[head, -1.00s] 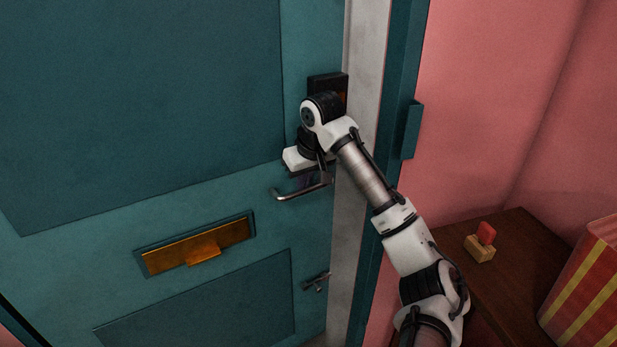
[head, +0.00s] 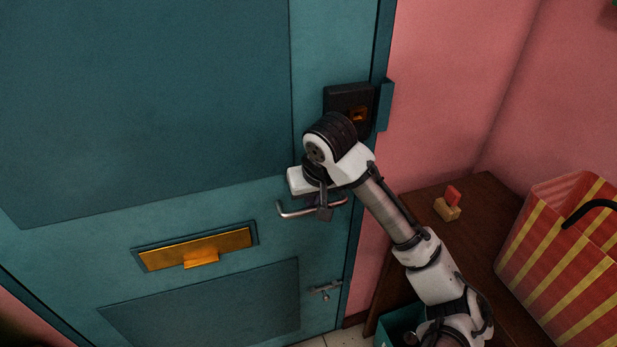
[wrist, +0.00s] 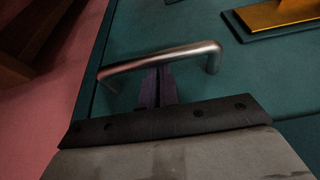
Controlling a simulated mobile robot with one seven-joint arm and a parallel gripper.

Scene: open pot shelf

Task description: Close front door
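The teal front door (head: 130,110) fills the left and middle of the head view. Its right edge lies against the teal frame, with no pale gap showing between them. The metal lever handle (head: 298,212) sits near that edge and also crosses the wrist view (wrist: 190,52). My gripper (head: 323,205) is at the handle. In the wrist view its dark fingers (wrist: 158,88) are close together and reach up to the bar, which hides their tips. They look shut side by side, not clasped around the bar.
A black lock box (head: 345,98) is above the handle, and a brass mail slot (head: 195,248) and small bolt (head: 325,290) are lower on the door. To the right, a brown cabinet (head: 470,225) carries a red-topped stamp (head: 448,205) and a striped bag (head: 560,240).

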